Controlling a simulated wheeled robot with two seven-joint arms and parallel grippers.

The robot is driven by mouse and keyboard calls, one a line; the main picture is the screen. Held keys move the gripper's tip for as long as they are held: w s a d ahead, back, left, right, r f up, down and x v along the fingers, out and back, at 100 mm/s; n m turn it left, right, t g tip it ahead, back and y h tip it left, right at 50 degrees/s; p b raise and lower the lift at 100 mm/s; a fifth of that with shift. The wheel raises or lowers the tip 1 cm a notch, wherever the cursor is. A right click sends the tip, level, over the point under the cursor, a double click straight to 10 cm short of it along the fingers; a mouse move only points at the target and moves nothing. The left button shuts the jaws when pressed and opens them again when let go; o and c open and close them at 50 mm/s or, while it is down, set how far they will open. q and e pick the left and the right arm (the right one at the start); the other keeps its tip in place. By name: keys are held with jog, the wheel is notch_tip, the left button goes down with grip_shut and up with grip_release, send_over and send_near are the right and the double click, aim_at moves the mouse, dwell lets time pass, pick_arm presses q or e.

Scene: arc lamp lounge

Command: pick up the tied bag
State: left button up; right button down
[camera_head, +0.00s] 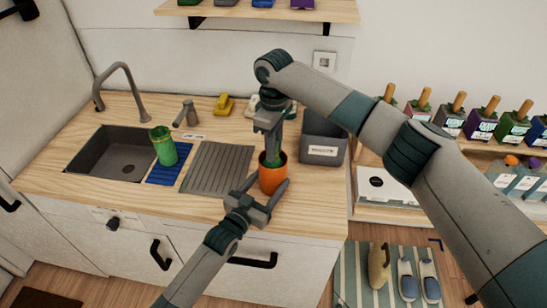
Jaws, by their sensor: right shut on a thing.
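My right gripper (270,150) points down over the counter and is shut on a green thing (272,160) at the mouth of an orange pot (272,178). The fingers hide part of the green thing, and I cannot tell what it is. My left gripper (260,190) is open at the counter's front edge, its two fingers spread on the near side of the pot. I cannot tell whether they touch it. A tan, narrow-topped shape (378,267) on the floor mat at the lower right may be the tied bag; it is too small to be sure.
A dark grey bin (322,138) stands right of the pot. A ridged grey drainer (216,168), a green cup (163,146) on a blue mat and a sink (108,153) lie to the left. Slippers (408,280) lie on the striped floor mat (352,265).

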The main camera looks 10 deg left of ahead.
notch_tip(320, 180, up, 18)
dwell(0.6)
dwell(0.5)
pick_arm(q)
jog(key=o, duration=1.4)
jog(key=shift+c, duration=0.2)
jog(key=v, duration=1.2)
